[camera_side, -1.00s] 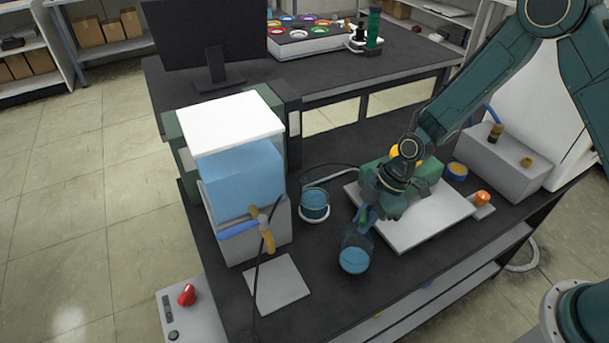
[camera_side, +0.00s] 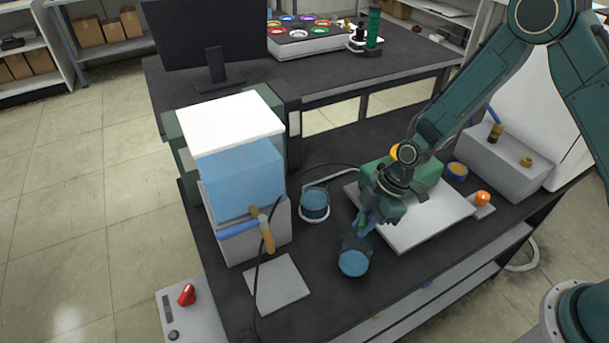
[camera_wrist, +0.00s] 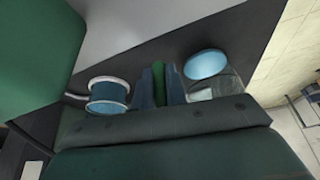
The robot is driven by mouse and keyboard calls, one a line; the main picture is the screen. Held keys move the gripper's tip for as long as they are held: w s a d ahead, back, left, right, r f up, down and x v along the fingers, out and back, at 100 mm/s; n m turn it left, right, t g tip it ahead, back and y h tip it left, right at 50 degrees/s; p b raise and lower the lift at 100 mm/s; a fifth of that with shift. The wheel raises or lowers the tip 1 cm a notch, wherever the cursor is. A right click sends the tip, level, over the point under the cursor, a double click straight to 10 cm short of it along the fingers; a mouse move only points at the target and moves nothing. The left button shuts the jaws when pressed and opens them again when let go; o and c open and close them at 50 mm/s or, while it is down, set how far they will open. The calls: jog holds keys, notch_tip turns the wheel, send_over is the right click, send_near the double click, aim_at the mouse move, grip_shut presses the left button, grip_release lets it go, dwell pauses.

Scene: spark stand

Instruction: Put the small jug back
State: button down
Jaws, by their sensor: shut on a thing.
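The small jug (camera_side: 354,258), clear with a blue round end, is near the front edge of the dark bench in the side view. My gripper (camera_side: 364,222) is above and behind it, shut on its green handle. In the wrist view the green handle stands between the two fingers (camera_wrist: 160,85), and the jug's blue end and clear body (camera_wrist: 206,66) show to their right. I cannot tell whether the jug touches the bench. The fingers and wrist hide part of it.
A blue cylinder with a white ring (camera_side: 314,204) stands left of the gripper. A white plate (camera_side: 425,222) lies right, under my wrist. A dispenser with a blue tank (camera_side: 240,180) and a grey pad (camera_side: 277,283) are left. Bare bench lies between pad and jug.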

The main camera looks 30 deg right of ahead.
jog(key=shift+f, duration=0.55)
jog(key=c, duration=1.3)
grip_release()
jog(key=shift+c, duration=0.2)
jog(key=shift+r, duration=0.15)
jog(key=v, duration=1.3)
jog(key=shift+d+r, duration=0.15)
jog(key=shift+r, duration=0.1)
